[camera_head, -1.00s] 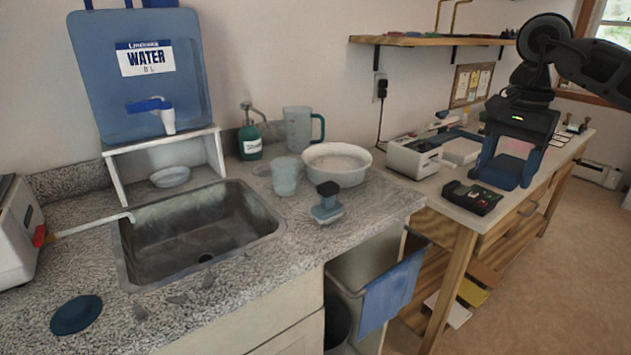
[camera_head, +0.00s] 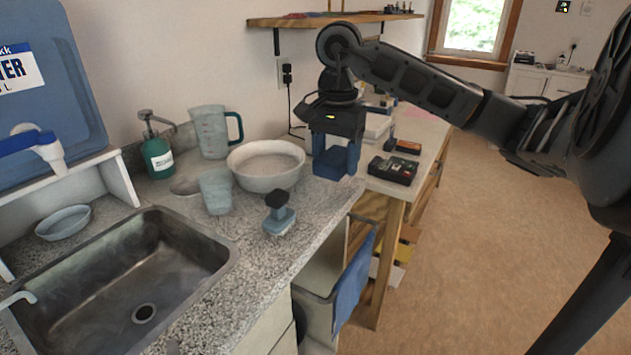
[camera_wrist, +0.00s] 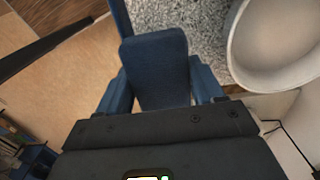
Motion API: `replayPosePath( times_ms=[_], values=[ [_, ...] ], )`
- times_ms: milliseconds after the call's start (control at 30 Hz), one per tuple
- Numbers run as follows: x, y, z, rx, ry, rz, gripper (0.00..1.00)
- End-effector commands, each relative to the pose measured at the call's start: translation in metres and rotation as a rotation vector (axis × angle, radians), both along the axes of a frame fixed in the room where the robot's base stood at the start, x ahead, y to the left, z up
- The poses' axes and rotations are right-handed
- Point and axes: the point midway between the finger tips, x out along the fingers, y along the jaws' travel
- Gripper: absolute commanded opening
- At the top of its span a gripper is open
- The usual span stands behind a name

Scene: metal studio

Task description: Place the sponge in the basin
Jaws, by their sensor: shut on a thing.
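My gripper (camera_head: 335,172) is shut on a dark blue block, taken to be the sponge, which shows between the two blue fingers in the wrist view (camera_wrist: 157,68). In the head view the fingers and block look alike and are hard to tell apart. The gripper points down just right of a round white bowl (camera_head: 267,182), apart from it. The bowl's rim also shows at the right of the wrist view (camera_wrist: 240,60). A metal sink (camera_head: 190,245) is set in the counter at left, empty. I cannot tell whether "basin" names the bowl or the sink.
A clear cup (camera_head: 215,192), a measuring jug (camera_head: 210,133) and a green soap bottle (camera_head: 157,155) stand beside the bowl. A blue-grey handled scrubber (camera_head: 279,218) stands in front of it. A black device (camera_head: 392,170) lies on the table to the right. A bin (camera_head: 320,285) stands below the counter.

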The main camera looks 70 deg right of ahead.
Motion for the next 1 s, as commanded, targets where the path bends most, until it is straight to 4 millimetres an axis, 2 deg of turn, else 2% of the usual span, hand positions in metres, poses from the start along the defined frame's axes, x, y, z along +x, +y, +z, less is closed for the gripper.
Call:
replayPosePath(
  times_ms=[100,200,367,600,1000],
  values=[
    [0.016,0.013,-0.011,0.003,0.000,0.003,0.10],
    [0.023,0.019,-0.017,0.001,0.000,0.001,0.10],
    [0.026,0.021,-0.026,0.002,0.001,-0.002,0.10],
    [0.026,0.021,-0.057,0.002,0.000,-0.002,0.10],
    [0.026,0.020,-0.063,-0.001,0.000,0.000,0.10]
  ],
)
